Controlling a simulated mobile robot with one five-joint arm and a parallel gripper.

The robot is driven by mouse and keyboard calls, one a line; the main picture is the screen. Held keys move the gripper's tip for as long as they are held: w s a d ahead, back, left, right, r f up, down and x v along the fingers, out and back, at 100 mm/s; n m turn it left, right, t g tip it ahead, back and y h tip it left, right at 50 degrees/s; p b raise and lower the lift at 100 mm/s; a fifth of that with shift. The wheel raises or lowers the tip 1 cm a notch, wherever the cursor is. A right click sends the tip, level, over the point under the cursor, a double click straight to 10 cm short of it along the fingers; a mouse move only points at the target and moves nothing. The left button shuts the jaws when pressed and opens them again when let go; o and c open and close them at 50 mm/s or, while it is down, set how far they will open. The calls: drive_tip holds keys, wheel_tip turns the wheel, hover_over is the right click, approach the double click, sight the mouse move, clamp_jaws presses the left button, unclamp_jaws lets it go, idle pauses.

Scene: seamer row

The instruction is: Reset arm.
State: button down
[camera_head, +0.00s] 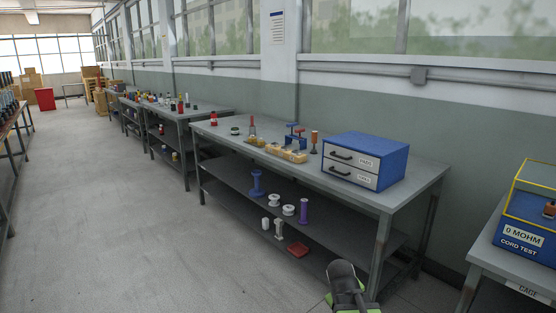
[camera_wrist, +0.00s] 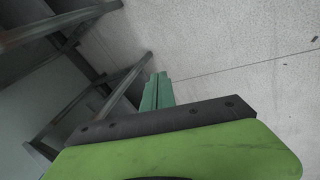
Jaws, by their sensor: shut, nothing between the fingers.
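My gripper (camera_wrist: 157,92) shows in the wrist view as narrow teal-green fingers. They are shut with nothing between them and point over the bare floor. My dark and lime-green arm (camera_head: 346,286) shows at the bottom of the head view, in front of the near bench. Its fingertips cannot be made out there. No object touches the gripper.
The grey workbench (camera_head: 428,177) stands close ahead, with a blue drawer box (camera_head: 385,150) on top and spools on its lower shelf. A blue cord tester (camera_head: 525,241) sits on a table at right. Bench legs (camera_wrist: 100,95) show beside the gripper. Floor at left (camera_head: 110,220) is clear.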

drive_tip(key=s+a+f+m+g+y, duration=0.25)
drive_tip(key=s+a+m+g, duration=0.2)
drive_tip(key=s+a, duration=0.35)
wheel_tip(320, 180, up, 20)
drive_tip(key=d+p, duration=0.1)
drive_tip(key=p, duration=1.9)
drive_tip(key=shift+s+r+t, duration=0.2)
drive_tip(key=shift+s+t, duration=0.1)
drive_tip(key=shift+t, duration=0.15)
drive_tip(key=shift+d+y, duration=0.1)
drive_tip(key=shift+y, duration=0.15)
idle(0.5)
idle(2.1)
